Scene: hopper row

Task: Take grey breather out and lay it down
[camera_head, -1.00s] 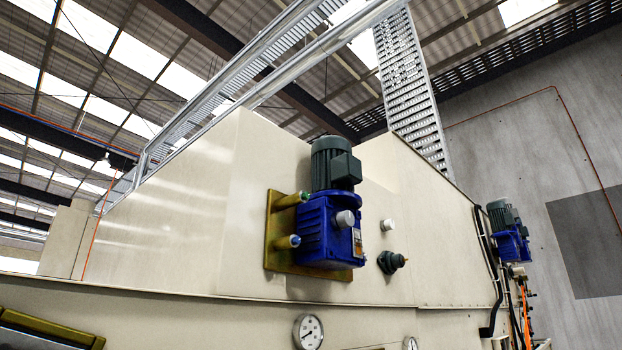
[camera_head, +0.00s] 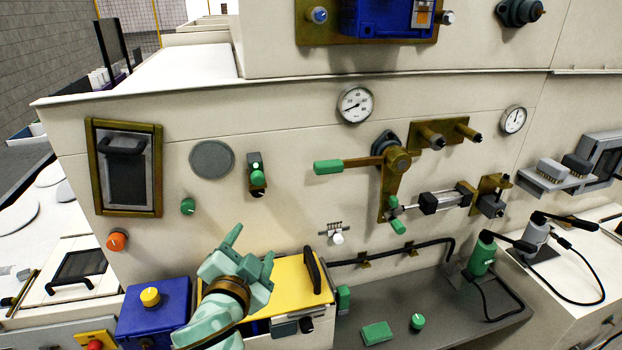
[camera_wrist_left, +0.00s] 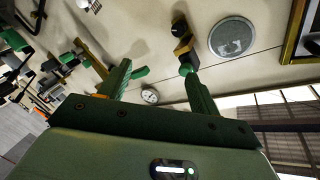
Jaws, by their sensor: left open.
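My left gripper (camera_head: 250,250) is open and empty, in front of the yellow lid at lower left centre. In the left wrist view its two green fingers (camera_wrist_left: 158,75) stand apart with nothing between them. I cannot tell for sure which part is the grey breather. A small pale grey knob (camera_head: 338,239) sits at a slotted bracket (camera_head: 334,228) on the cream panel, right of my gripper and apart from it. A light grey ribbed block (camera_head: 552,172) and a darker one (camera_head: 577,164) sit on a small shelf at right. My right gripper is not in view.
A yellow lid (camera_head: 285,280) with a black handle and a blue box (camera_head: 155,310) lie below the panel. A brass lever with green grip (camera_head: 328,167) juts out. The grey ledge (camera_head: 470,320) holds a green block (camera_head: 377,334) and knob, with bare room around them.

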